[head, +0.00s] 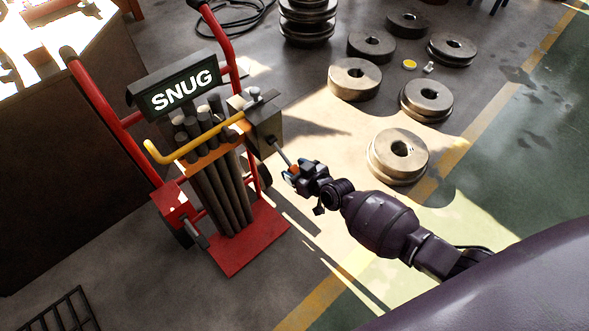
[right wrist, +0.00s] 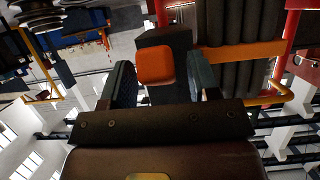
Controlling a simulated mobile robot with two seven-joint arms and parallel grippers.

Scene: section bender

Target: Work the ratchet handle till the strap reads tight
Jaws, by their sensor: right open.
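A red hand truck (head: 125,118) holds a bundle of dark bars (head: 222,195) with an orange strap (head: 212,158) around it. The sign on the truck (head: 180,92) reads SNUG. A grey ratchet box (head: 262,122) sits at the bundle's right side. Its thin handle (head: 282,153) sticks out down and right, ending at my right gripper (head: 294,174). In the right wrist view, the handle's orange end (right wrist: 155,65) lies between the two open fingers (right wrist: 160,85); I cannot tell whether either touches it. My left gripper is not in view.
A yellow bar (head: 195,140) crosses in front of the bundle. Several metal rollers (head: 398,157) lie on the floor at right and back. A dark bench (head: 60,150) stands at left, and a black grate (head: 65,312) lies at the lower left.

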